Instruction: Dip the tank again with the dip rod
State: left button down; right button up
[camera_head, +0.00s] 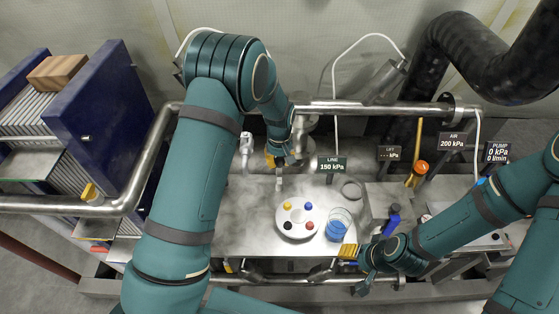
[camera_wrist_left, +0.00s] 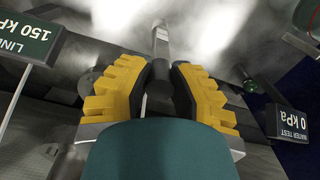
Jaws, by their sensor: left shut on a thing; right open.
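My left gripper (camera_head: 282,160) is above the back of the steel bench, left of the LINE sign. It also shows in the left wrist view (camera_wrist_left: 158,75), its yellow fingers shut on a dark upright grip (camera_wrist_left: 160,88). A pale metal strip (camera_wrist_left: 160,42), which looks like the dip rod, shows beyond the grip. In the head view a short pale end (camera_head: 279,183) shows just below the fingers. I cannot tell whether it touches anything. The tank opening cannot be made out. My right gripper (camera_head: 353,266) is open and empty near the front of the bench, beside a blue-filled beaker (camera_head: 338,226).
A round white tray (camera_head: 298,233) with several coloured caps stands mid-bench. A LINE sign (camera_head: 332,164) reads 150 kPa. A steel pipe (camera_head: 355,108) crosses behind. A blue-sided rack (camera_head: 115,110) stands left. A grey block (camera_head: 380,200) stands right. Bare bench (camera_head: 240,225) lies left of the tray.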

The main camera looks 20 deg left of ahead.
aim_at(279, 183)
pick_arm(q)
notch_tip(279, 183, down, 10)
jog(key=b, duration=0.6)
jog(key=shift+s, duration=0.15)
jog(key=c, duration=0.8)
grip_release()
jog(key=shift+r, duration=0.2)
notch_tip(279, 183, up, 12)
jog(key=shift+f, duration=0.1)
